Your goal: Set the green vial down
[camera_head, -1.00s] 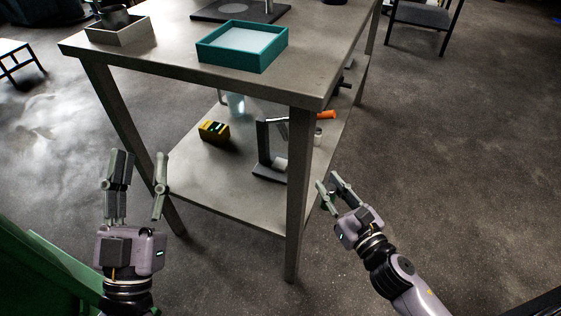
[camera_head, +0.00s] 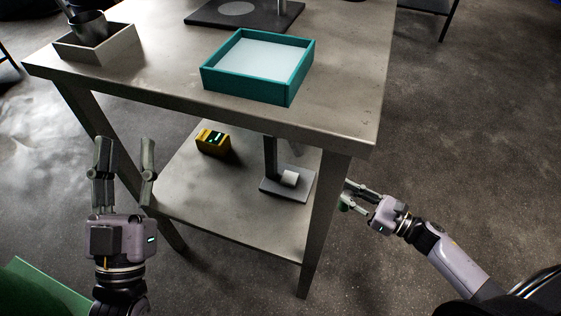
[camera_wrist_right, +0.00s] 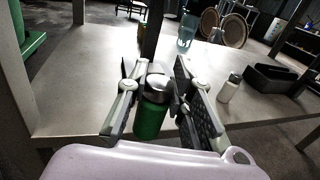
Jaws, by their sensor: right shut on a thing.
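The green vial (camera_wrist_right: 150,118) with its silver cap stands between the fingers of my right gripper (camera_wrist_right: 155,88) in the right wrist view. That gripper is shut on it. In the head view my right gripper (camera_head: 352,196) is beside the table's front right leg, pointing left toward the lower shelf (camera_head: 240,212). Only a small green bit of the vial (camera_head: 344,207) shows there. I cannot tell whether its base touches the shelf. My left gripper (camera_head: 125,148) is open and empty in front of the table's left side.
A white vial (camera_wrist_right: 229,88) and a black tray (camera_wrist_right: 268,79) are on the shelf to the right in the wrist view. The tabletop holds a teal tray (camera_head: 248,91).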

